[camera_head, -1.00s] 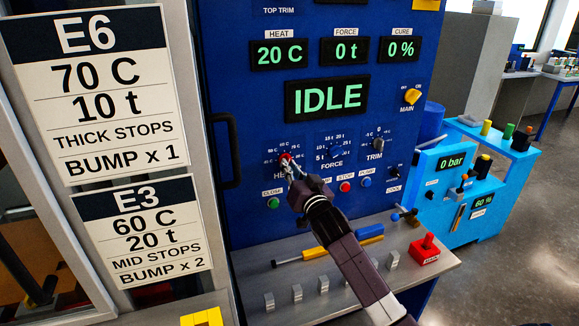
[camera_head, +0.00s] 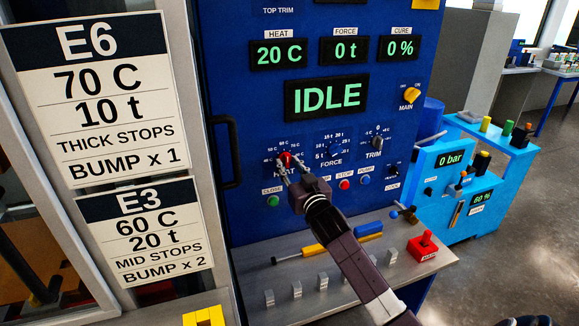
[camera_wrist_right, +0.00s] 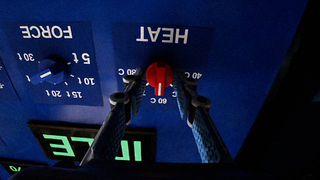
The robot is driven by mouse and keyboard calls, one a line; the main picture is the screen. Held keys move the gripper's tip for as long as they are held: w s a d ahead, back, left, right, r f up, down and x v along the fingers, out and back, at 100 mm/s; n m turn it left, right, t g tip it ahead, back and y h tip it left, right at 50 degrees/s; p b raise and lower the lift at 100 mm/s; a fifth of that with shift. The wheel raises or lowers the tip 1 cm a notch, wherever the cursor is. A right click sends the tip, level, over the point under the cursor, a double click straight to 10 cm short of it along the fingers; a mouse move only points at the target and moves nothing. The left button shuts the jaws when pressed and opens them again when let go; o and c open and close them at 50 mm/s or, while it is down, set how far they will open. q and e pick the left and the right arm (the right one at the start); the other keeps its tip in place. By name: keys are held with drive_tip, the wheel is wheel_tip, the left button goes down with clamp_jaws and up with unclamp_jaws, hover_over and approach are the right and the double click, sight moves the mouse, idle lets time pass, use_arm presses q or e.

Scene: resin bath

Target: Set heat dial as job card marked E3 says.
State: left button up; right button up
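The E3 job card (camera_head: 146,232) hangs at the left and reads 60 C, 20 t, mid stops, bump x 2. The heat dial is a red knob (camera_head: 286,158) on the blue panel; it also shows upside down in the right wrist view (camera_wrist_right: 159,76). There its lower end seems to face the 60 C mark, though its pointer is hard to make out. My right gripper (camera_head: 283,171) is open, with its fingers (camera_wrist_right: 157,84) on either side of the knob and small gaps visible. The heat display (camera_head: 279,53) reads 20 C. My left gripper is not in view.
The force dial (camera_head: 335,148) and trim dial (camera_head: 376,142) sit right of the heat dial, with small buttons below. The status display (camera_head: 327,97) reads IDLE. An E6 card (camera_head: 91,93) hangs above E3.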

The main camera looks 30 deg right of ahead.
drive_tip(key=v, duration=1.2)
idle(0.4)
